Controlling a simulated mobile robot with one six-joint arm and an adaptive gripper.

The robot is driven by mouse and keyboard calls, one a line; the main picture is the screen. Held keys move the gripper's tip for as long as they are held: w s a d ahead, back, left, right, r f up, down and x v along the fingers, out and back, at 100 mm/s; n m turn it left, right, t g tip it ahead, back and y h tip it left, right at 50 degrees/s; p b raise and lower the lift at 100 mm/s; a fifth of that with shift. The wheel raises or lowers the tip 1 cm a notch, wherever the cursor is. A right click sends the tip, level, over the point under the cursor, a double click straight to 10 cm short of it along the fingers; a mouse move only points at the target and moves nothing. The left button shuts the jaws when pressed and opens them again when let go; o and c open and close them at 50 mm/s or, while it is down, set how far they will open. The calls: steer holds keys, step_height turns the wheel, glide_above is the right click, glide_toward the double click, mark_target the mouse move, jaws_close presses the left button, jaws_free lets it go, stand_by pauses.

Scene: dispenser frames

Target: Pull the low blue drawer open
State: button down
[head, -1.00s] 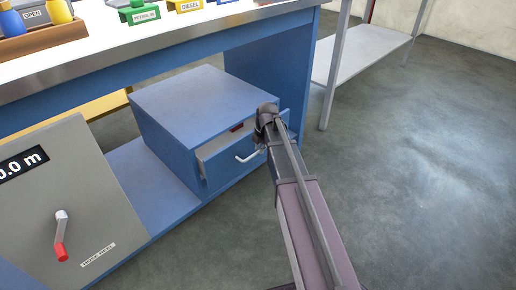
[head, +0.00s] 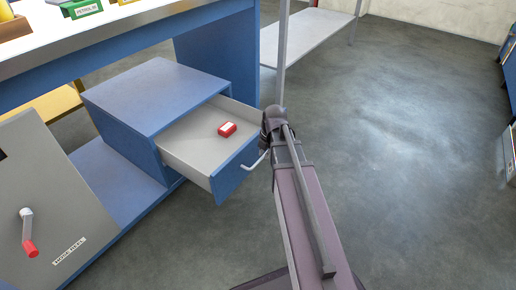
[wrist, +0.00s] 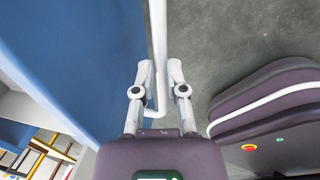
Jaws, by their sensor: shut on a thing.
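The low blue drawer (head: 238,172) stands well out of its blue cabinet (head: 150,92) under the bench, its grey inside showing. A small red box (head: 227,129) with a pale top lies in it. The white bar handle (head: 257,162) is on the drawer's front. My gripper (head: 265,140) is at the handle, its fingers mostly hidden behind my arm in the head view. In the wrist view my gripper (wrist: 157,75) has its two pale fingers on either side of the white handle (wrist: 158,28), shut on it, with the blue drawer front (wrist: 85,60) at left.
A grey hose reel panel (head: 50,215) with a red-tipped crank stands at the left. A bench top (head: 120,38) overhangs the cabinet. A grey shelf (head: 308,35) stands behind. The floor (head: 410,150) at right is clear.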

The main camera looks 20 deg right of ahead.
steer(key=shift+s+d, duration=0.45)
steer(key=shift+s, duration=0.25)
steer(key=c, duration=0.7)
jaws_free()
steer(key=shift+w, duration=0.1)
steer(key=shift+a, duration=0.1)
steer(key=s+a+r+m+g+h+p, duration=0.1)
steer(key=s+a+r+m+p, duration=0.6)
steer(key=m, duration=0.6)
steer(key=s+a+r+m+g+p, duration=0.1)
steer(key=s+a+r+m+p, duration=0.2)
steer(key=a+r+m+p, duration=0.55)
steer(key=d+r+m+p, duration=0.1)
steer(key=r+p, duration=1.1)
steer(key=d+r+m+p, duration=0.1)
steer(key=r+p, duration=1.1)
steer(key=p, duration=0.1)
steer(key=d+r+m+p, duration=0.1)
steer(key=r+p, duration=1.1)
steer(key=r, duration=0.1)
steer(key=shift+w+m, duration=0.1)
steer(key=shift+m, duration=0.15)
